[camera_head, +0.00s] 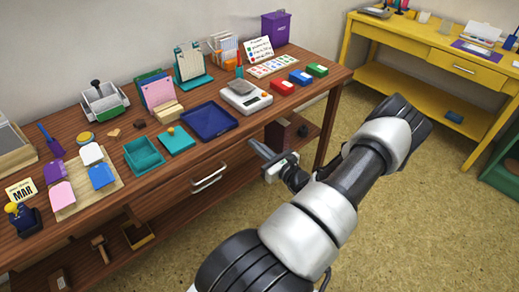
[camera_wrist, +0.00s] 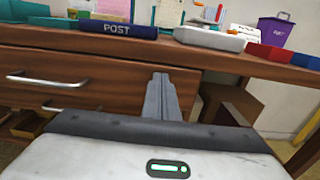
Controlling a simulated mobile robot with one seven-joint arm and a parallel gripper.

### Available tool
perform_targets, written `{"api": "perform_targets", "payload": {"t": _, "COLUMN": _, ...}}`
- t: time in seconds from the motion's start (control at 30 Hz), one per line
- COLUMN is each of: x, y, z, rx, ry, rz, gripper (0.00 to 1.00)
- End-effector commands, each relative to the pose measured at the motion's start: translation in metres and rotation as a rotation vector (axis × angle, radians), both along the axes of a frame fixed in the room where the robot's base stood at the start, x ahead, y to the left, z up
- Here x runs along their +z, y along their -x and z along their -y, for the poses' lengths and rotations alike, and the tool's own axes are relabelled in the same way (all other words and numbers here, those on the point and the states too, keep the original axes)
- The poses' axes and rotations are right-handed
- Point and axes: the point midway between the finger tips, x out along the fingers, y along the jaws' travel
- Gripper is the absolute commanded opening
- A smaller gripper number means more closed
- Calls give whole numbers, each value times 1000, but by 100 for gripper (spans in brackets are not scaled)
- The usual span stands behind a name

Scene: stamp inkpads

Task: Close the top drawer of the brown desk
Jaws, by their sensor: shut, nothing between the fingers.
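The brown desk (camera_head: 182,108) runs along the wall at the left. Its top drawer has a brown front with a silver handle (camera_head: 208,179), below the desk's front edge. In the wrist view the top drawer (camera_wrist: 100,72) is at the left, with a second handle (camera_wrist: 65,109) below it. I cannot tell how far the top drawer stands out. My gripper (camera_head: 256,146) is shut and empty, near the desk's front edge, right of the handle. In the wrist view my shut fingers (camera_wrist: 161,82) point toward the right end of the drawer front; contact cannot be told.
A blue tray (camera_head: 209,121) and a white scale (camera_head: 246,97) sit on the desktop above my gripper. A lower shelf (camera_head: 170,222) holds wooden items. A yellow desk (camera_head: 430,42) stands at the back right. The floor (camera_head: 400,220) right of the desk is open.

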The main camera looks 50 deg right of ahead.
Motion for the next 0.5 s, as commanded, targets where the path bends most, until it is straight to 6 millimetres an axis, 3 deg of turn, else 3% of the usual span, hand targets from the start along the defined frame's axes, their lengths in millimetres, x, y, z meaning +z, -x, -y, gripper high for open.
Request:
{"api": "perform_targets", "payload": {"t": 0.27, "x": 0, "y": -3, "z": 1, "rx": 1, "ry": 1, "rz": 0, "gripper": 0}}
{"api": "perform_targets", "payload": {"t": 0.5, "x": 0, "y": -40, "z": 9, "rx": 4, "ry": 2, "rz": 0, "gripper": 0}}
